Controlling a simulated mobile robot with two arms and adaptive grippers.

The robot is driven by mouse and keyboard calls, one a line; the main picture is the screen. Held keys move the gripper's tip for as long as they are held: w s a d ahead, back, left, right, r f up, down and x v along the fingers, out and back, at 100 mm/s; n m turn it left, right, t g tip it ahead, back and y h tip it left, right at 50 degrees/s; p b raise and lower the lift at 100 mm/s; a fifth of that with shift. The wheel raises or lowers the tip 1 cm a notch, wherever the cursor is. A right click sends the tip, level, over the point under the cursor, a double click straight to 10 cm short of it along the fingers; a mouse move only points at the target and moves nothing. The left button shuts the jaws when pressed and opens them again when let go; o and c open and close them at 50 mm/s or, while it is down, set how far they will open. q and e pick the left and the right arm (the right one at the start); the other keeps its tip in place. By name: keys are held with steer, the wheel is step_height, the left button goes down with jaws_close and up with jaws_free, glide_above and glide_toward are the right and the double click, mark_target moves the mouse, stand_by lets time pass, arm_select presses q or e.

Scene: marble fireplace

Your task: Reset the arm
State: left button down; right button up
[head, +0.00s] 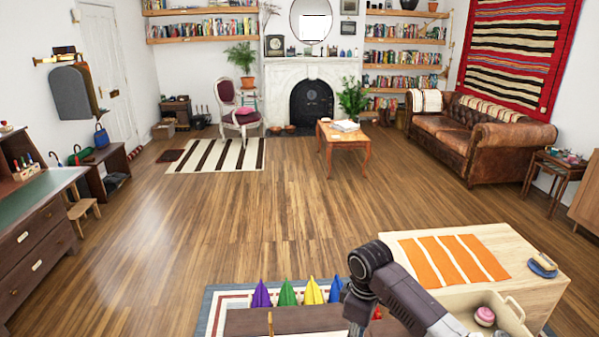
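One of my arms, in dark and grey links, rises into the bottom of the head view and bends at a dark joint. It looks like my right arm, in front of a light wooden chest (520,245). No fingertips show on it, so its gripper is out of sight. My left arm and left gripper are not in view. Whether either gripper holds anything is hidden.
Several coloured cones (287,294) stand left of my arm, by a brown surface (250,322). Open floor (270,215) lies beyond.

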steer(key=s+a+f+m+t+y, duration=0.1)
steer(key=s+a+f+m, duration=0.2)
steer(key=s, duration=0.5)
steer(key=s+a+f+t+y, duration=0.1)
steer(key=s+a+f, duration=0.25)
steer(key=s, duration=0.45)
steer(key=s+d+r+m+t+h, duration=0.1)
steer(key=s+d+r+m, duration=0.15)
steer(key=s+d, duration=0.35)
steer(key=s+d+r+m+t+h, duration=0.1)
steer(key=s+d+m, duration=0.35)
steer(key=s, duration=0.45)
step_height(320, 180, down, 28)
steer(key=s+g+b, duration=0.1)
steer(key=g+b, duration=0.1)
steer(key=s+d+f+n+g+b, duration=0.1)
steer(key=s+d+f+b, duration=0.1)
steer(key=s+f, duration=1.5)
steer(key=shift+s+d+f, duration=0.35)
steer(key=shift+d+f, duration=0.25)
steer(key=shift+f, duration=0.2)
